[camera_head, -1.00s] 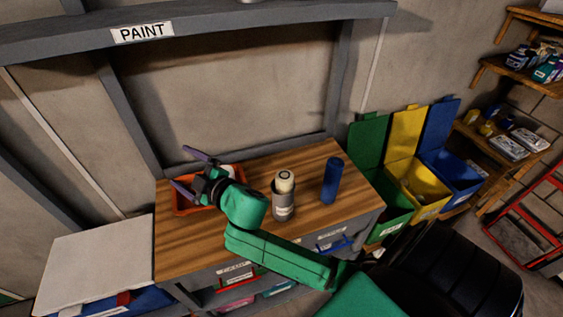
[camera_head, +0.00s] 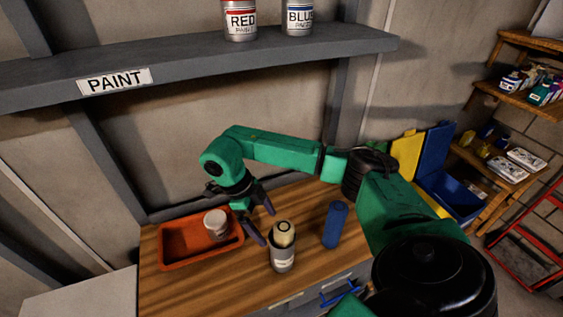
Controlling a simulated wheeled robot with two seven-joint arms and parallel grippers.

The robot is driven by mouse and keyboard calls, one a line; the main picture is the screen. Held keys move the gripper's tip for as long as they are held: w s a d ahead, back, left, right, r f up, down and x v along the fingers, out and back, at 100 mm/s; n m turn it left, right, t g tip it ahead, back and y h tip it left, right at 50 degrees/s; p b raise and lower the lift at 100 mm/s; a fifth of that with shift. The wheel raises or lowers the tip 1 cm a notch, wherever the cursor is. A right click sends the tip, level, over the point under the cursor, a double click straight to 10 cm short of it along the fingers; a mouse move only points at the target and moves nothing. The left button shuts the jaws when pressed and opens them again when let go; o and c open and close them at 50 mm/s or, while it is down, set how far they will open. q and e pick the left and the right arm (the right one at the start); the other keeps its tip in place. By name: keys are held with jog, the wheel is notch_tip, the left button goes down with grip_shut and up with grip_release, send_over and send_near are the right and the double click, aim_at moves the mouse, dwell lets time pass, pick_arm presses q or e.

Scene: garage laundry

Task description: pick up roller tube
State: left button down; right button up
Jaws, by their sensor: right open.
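A blue tube (camera_head: 336,224) stands upright on the wooden worktop (camera_head: 190,286). To its left, a pale cream roll (camera_head: 284,232) stands in a grey labelled can (camera_head: 282,258). I cannot tell for sure which of the two is the roller tube. My right gripper (camera_head: 260,226) is open and empty, its fingers pointing down just left of the can and the cream roll. The fingers look close to the can; I cannot tell whether they touch it. My left gripper is not in view.
An orange tray (camera_head: 172,251) with a pale cup (camera_head: 216,223) in it lies left of my gripper. A grey shelf (camera_head: 200,61) bearing a red-labelled paint can (camera_head: 240,20) and a blue-labelled one (camera_head: 299,17) overhangs the back. Yellow (camera_head: 408,158) and blue (camera_head: 447,196) bins stand right.

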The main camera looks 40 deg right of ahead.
aim_at(282, 250)
jog(key=p+x, duration=0.1)
jog(key=x, duration=0.7)
jog(key=shift+d+f, duration=0.15)
jog(key=shift+f, duration=0.5)
jog(key=c, duration=1.5)
